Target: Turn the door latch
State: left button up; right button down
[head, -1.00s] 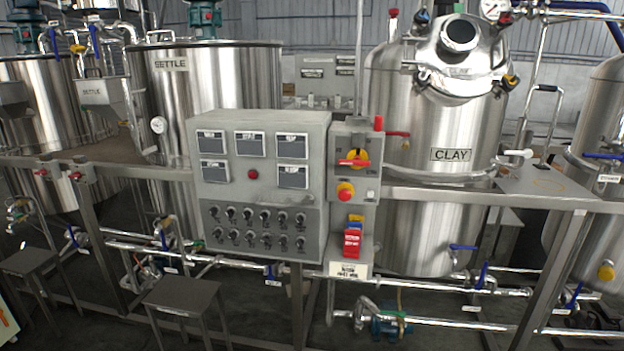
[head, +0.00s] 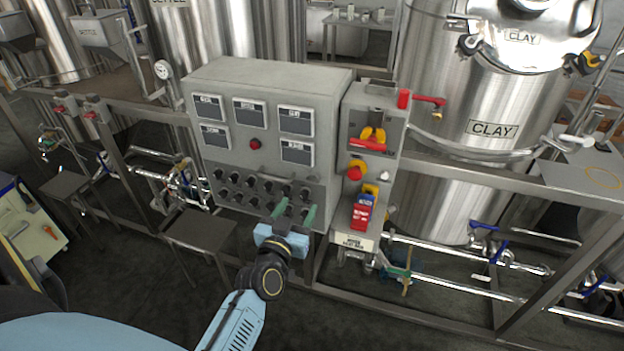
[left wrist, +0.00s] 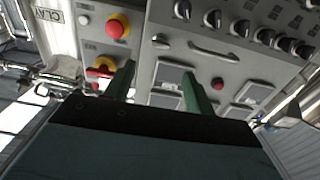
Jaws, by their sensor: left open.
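The grey control cabinet (head: 265,85) stands ahead, with displays above and dark knobs below on its door. In the left wrist view the door carries a small silver latch (left wrist: 160,41) beside a silver pull handle (left wrist: 213,52). I cannot make out the latch clearly in the head view. My left gripper (head: 295,212) is open, its two green fingers pointing at the lower right of the cabinet front. In the left wrist view the fingers (left wrist: 158,88) stand apart with nothing between them, the latch lying beyond them. My right gripper is not in view.
A side box with a red-and-yellow switch (head: 369,139), a round red button (head: 355,169) and red tags (head: 361,212) adjoins the cabinet's right. A steel tank marked CLAY (head: 480,90) stands behind it. A stool (head: 200,230) and low pipes are near my left arm.

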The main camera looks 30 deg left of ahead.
aim_at(312, 181)
pick_arm(q)
jog(key=x, duration=1)
jog(key=shift+d, duration=0.1)
jog(key=c, duration=1)
